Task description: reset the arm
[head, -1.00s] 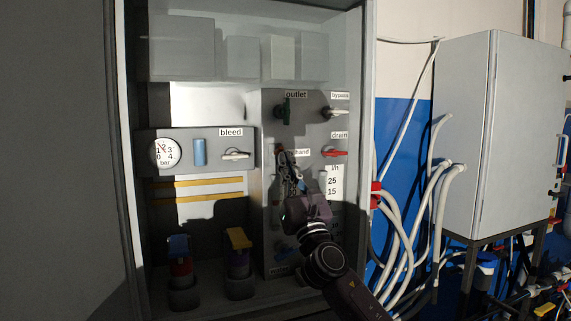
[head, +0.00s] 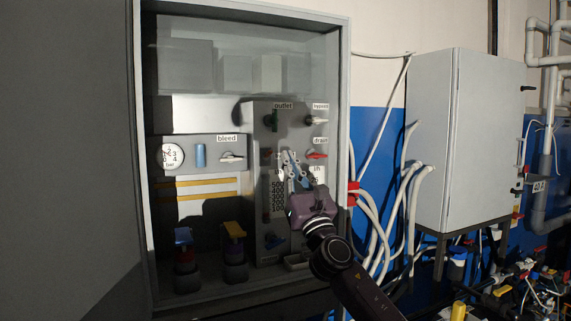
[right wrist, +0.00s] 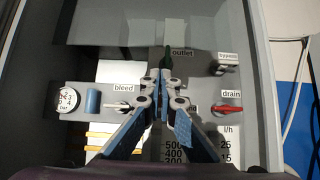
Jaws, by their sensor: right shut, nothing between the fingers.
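My right gripper (head: 291,160) is in front of the cabinet's valve panel, shut and empty. In the right wrist view its fingertips (right wrist: 163,76) meet just below the outlet label. The green outlet valve (head: 271,120), the white bypass handle (head: 317,121) and the red drain handle (head: 316,156) show on the panel. The gripper and arm hide part of the panel below and left of the drain handle. My left gripper does not show.
The open cabinet's frame (head: 345,130) stands around the panel. A gauge (head: 171,155), a bleed handle (head: 231,157) and two capped items, blue-topped (head: 184,237) and yellow-topped (head: 234,230), are inside. White hoses (head: 377,225) and a grey box (head: 465,140) stand to the right.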

